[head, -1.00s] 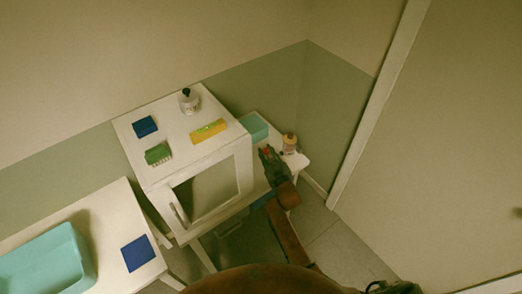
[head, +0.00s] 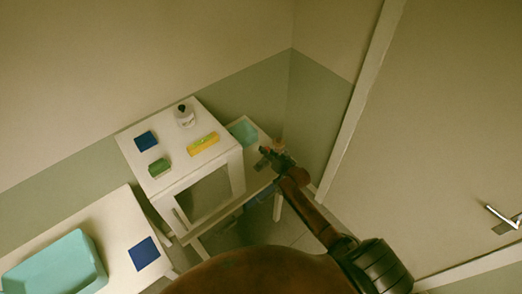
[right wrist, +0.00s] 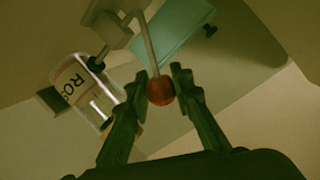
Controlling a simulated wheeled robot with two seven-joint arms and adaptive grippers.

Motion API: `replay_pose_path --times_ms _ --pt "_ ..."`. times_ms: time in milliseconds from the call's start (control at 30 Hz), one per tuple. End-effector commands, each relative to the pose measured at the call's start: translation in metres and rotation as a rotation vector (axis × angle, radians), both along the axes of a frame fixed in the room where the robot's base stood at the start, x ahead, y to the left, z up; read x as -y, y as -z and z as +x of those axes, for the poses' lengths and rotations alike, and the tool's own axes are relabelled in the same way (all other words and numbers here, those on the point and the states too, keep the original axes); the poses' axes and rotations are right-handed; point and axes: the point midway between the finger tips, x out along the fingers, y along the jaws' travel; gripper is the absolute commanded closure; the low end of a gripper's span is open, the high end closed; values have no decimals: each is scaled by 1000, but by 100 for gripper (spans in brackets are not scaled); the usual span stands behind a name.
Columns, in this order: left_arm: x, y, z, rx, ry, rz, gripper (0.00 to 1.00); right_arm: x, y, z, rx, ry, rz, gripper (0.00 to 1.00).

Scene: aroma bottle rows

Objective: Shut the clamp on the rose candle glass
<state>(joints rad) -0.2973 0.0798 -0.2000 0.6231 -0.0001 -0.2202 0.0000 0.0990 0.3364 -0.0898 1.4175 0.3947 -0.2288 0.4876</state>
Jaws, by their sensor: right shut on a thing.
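The rose candle glass (right wrist: 72,88) is a clear jar with a pale label reading "RO", at the left of the right wrist view. A dark-tipped part of the clamp (right wrist: 97,63) is at its side; I cannot tell whether it presses on the glass. The clamp's lever ends in a red ball knob (right wrist: 160,91). My right gripper (right wrist: 166,80) is shut on this knob, one finger on each side. In the head view my right gripper (head: 271,156) is at the small side table, and its fingers and arm hide much of the clamp and glass. My left gripper is not in view.
A white cabinet (head: 213,157) stands left of the gripper, with a bottle (head: 184,116), a yellow box (head: 203,144), a green block (head: 159,168) and a blue block (head: 146,141) on top. A teal tray (head: 243,131) is behind the gripper. A door is at the right.

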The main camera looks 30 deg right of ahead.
Motion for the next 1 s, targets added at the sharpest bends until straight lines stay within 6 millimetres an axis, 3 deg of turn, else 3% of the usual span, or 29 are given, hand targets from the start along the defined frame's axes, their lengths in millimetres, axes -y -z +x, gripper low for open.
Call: replay_pose_path --times_ms 667,700,933,1000 --pt "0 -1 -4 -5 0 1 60 7 3 -1 -11 3 53 100" --pt "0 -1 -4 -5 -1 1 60 7 3 -1 -11 3 53 77" --pt "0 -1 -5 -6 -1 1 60 6 3 -1 -11 2 53 61" --pt "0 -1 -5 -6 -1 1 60 6 3 0 -11 2 53 60"
